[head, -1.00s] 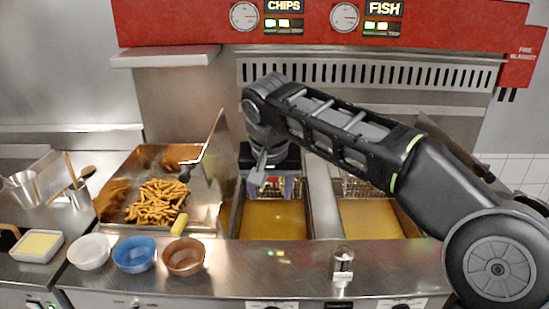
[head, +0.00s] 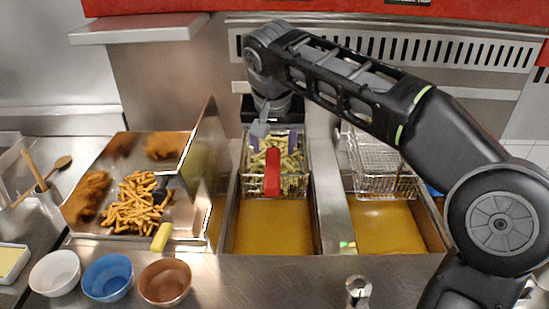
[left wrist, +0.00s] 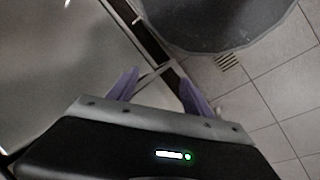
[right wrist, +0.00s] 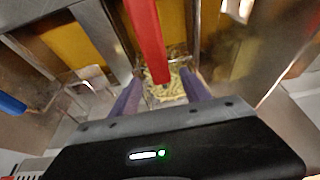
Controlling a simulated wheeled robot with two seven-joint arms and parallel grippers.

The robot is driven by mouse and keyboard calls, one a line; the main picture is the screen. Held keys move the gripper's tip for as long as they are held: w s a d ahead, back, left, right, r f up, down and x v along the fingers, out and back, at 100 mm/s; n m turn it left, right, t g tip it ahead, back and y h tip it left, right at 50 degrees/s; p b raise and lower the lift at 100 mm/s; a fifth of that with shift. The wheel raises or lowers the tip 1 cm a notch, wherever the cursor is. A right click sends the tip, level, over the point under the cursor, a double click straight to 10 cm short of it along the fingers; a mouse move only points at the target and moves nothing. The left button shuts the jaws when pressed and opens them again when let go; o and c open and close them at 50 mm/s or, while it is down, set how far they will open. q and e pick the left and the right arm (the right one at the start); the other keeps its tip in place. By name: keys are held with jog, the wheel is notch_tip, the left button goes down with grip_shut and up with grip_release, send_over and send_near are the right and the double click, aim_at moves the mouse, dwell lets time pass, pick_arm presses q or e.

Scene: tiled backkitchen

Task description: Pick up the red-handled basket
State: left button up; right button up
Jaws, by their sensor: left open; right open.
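The red-handled basket (head: 290,180) is a wire fryer basket holding pale chips. It hangs at the back of the left fryer vat, and its red handle (head: 272,172) points toward me. My right gripper (head: 276,140) is above the basket, open. In the right wrist view, the red handle (right wrist: 147,40) reaches in from the top between and beyond the open purple fingers (right wrist: 160,95); I see no grip on it. The chips show between the fingertips. My left gripper (left wrist: 155,85) is open and empty, over the floor beside a metal panel.
A second wire basket (head: 382,165) hangs over the right vat's oil (head: 385,228). A tray of fried chips (head: 180,210) stands left of the left vat. White, blue (head: 107,277) and brown bowls and a metal shaker (head: 358,291) line the front counter.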

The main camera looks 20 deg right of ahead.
jog(key=shift+x, duration=1.3)
jog(key=p+x, duration=0.1)
jog(key=x, duration=0.4)
jog(key=shift+w, duration=0.1)
grip_shut()
dwell(0.4)
dwell(0.8)
